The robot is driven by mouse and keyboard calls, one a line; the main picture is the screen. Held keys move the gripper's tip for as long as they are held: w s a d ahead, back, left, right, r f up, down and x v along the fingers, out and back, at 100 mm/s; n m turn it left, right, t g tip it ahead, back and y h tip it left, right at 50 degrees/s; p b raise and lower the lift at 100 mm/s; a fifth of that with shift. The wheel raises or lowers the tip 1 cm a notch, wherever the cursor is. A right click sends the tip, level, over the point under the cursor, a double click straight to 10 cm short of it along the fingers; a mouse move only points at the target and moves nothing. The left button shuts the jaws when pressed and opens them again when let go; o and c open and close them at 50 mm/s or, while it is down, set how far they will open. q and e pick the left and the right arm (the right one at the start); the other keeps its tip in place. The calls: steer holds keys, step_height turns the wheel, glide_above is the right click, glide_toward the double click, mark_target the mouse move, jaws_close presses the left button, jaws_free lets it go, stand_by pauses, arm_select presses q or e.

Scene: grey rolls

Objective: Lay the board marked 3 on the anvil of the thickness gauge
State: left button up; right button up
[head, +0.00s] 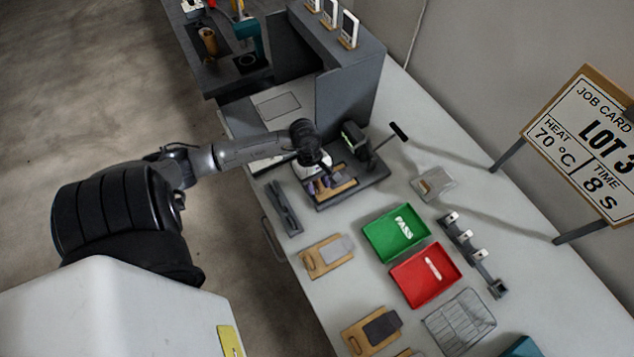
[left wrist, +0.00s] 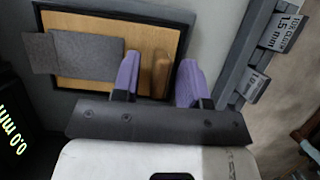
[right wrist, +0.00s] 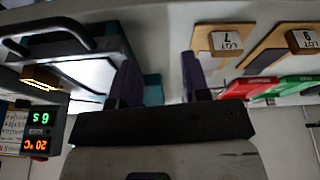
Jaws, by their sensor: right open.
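The thickness gauge (head: 353,138) stands at the back of the bench, and its display (left wrist: 12,135) reads 0.0 mm. A wooden board (head: 337,188) lies at the gauge; in the left wrist view this board (left wrist: 85,82) lies in a dark frame with a grey piece on it. Its number is not visible. My left gripper (left wrist: 160,82) is over it, open, its purple fingers on either side of the wooden peg with gaps showing; it is also in the head view (head: 322,182). My right gripper (right wrist: 160,80) is open and empty.
A green PASS tray (head: 390,235) and red tray (head: 420,285) lie right of another board (head: 315,262). A further board (head: 360,338) is nearer. A wire rack (head: 460,320) stands at front right. The right wrist view shows boards with LOT labels (right wrist: 226,40).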

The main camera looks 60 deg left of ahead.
arm_select(q)
steer(key=v, duration=1.2)
arm_select(e)
steer(key=shift+r+p, duration=0.35)
steer(key=shift+r, duration=0.1)
arm_select(q)
steer(key=w+d+r+n+t+h, duration=0.2)
steer(key=w+d+r+n+t, duration=0.15)
steer(key=d+n+t, duration=0.5)
steer(key=w+d+r+n+t+h, duration=0.3)
steer(key=d+r+n+t, duration=0.25)
steer(key=n+t, duration=0.55)
steer(key=s+f+n+g+y, duration=0.4)
steer(key=n+y, duration=0.3)
steer(key=n, duration=0.6)
steer(key=s+f+n+g+y, duration=0.2)
steer(key=f+n+g+y, duration=0.3)
steer(key=n, duration=0.7)
steer(key=s+d+f+n+g+h, duration=0.1)
steer(key=s+d+f+n+g, duration=0.1)
steer(key=s, duration=0.2)
steer(key=s+d+f+n+g, duration=0.2)
steer(key=s+d+g, duration=0.1)
steer(key=s, duration=0.1)
steer(key=s+d+f+n+g+h, duration=0.1)
steer(key=s+d+f+n+g, duration=0.1)
steer(key=s+d+f, duration=0.1)
steer(key=shift+s+d+n+h, duration=0.2)
steer(key=shift+s+n+h, duration=0.15)
steer(key=shift+s, duration=0.2)
